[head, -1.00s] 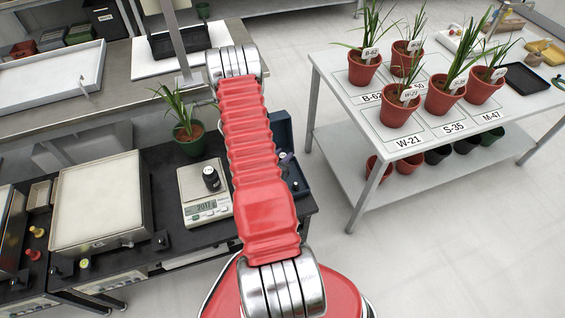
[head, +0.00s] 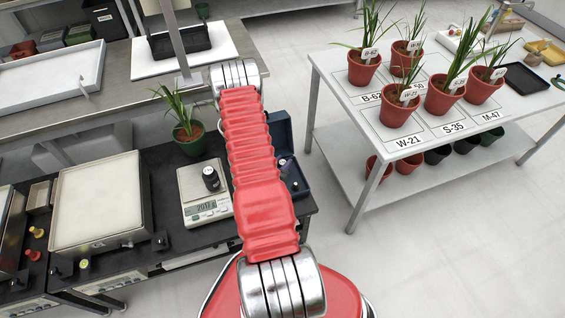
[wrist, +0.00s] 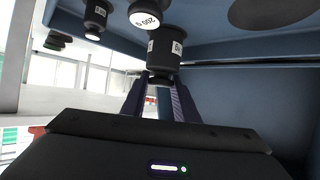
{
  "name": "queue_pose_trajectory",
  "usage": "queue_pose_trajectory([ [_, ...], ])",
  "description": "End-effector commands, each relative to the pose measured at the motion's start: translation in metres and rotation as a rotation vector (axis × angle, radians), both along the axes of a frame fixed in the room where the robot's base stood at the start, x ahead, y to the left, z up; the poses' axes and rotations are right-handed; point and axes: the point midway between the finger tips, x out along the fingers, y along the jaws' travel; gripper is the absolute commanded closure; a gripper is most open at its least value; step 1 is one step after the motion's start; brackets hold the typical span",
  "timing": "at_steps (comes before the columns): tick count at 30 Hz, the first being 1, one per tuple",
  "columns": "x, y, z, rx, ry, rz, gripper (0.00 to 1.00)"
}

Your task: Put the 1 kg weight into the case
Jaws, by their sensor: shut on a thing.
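In the wrist view, which looks upside down, my gripper (wrist: 160,82) is shut on the knob of a black weight (wrist: 166,50). The weight's white label is only partly readable, so its size cannot be told. It is inside or just over the dark blue case (wrist: 245,90); whether it touches the floor is unclear. A weight marked 200 g (wrist: 143,14) and another black weight (wrist: 97,20) are beside it. In the head view the open case (head: 281,128) is partly behind my arm, which hides my gripper.
A black weight (head: 210,179) stands on the balance (head: 193,180) left of the case. A potted plant (head: 187,132) is behind the balance. A white table (head: 350,98) with several pots stands at right, with clear floor between.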

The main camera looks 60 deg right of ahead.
Motion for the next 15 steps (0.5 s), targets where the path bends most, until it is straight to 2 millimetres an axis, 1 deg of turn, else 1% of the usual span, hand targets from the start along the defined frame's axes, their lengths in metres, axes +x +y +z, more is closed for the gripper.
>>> queue_pose_trajectory([
  [7, 0.0007, -0.0010, 0.0005, -0.004, -0.001, 0.000, 1.00],
  [8, 0.0001, 0.0000, -0.0009, 0.000, 0.000, 0.000, 0.72],
  [15, 0.0001, 0.0000, -0.0008, 0.000, 0.000, 0.000, 0.55],
])
